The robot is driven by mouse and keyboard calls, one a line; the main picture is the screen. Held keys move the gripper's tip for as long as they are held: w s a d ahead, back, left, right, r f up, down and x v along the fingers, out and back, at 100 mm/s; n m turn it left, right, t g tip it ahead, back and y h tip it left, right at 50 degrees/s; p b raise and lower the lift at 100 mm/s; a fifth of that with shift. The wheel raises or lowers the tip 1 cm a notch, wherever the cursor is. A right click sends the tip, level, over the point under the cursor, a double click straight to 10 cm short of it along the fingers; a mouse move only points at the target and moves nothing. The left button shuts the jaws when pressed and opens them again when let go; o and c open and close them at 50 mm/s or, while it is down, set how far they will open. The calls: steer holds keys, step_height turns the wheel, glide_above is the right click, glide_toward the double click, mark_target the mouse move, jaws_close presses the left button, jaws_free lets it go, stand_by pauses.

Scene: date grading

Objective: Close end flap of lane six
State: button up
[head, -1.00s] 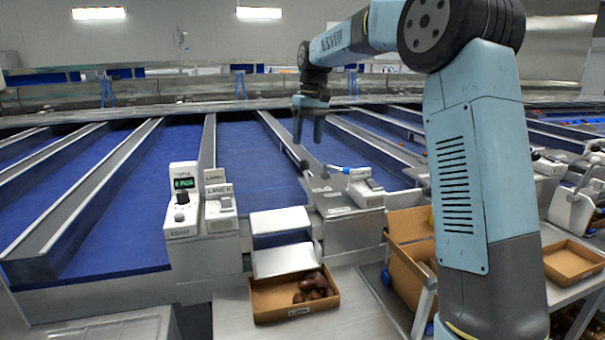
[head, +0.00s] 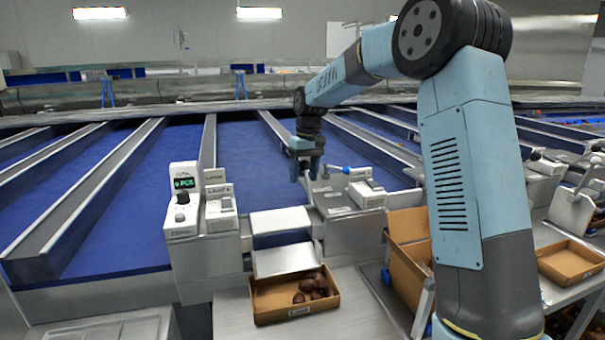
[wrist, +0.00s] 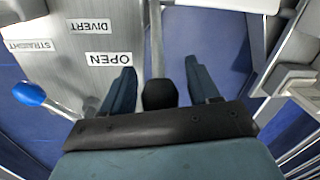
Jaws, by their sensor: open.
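My gripper (head: 305,177) is open above the front end of a lane, beside the control housing (head: 335,203). In the wrist view its two fingers (wrist: 160,72) stand on either side of a black knob (wrist: 160,95) on a grey lever, with a gap to each finger; contact does not show. An OPEN label (wrist: 109,59) is on the metal plate left of the lever. A white flap-like panel (head: 280,221) stands at the lane end, left of the housing in the head view. The lane number is not clearly legible, and the gripper hides the knob in the head view.
A blue-knobbed lever (wrist: 29,94) stands left of the gripper in the wrist view, near DIVERT and STRAIGHT labels. A box of dates (head: 262,303) sits below the chute. A counter unit (head: 181,205) stands to the left. Blue lanes with metal dividers run behind.

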steer(key=shift+c, duration=0.3)
jaws_close()
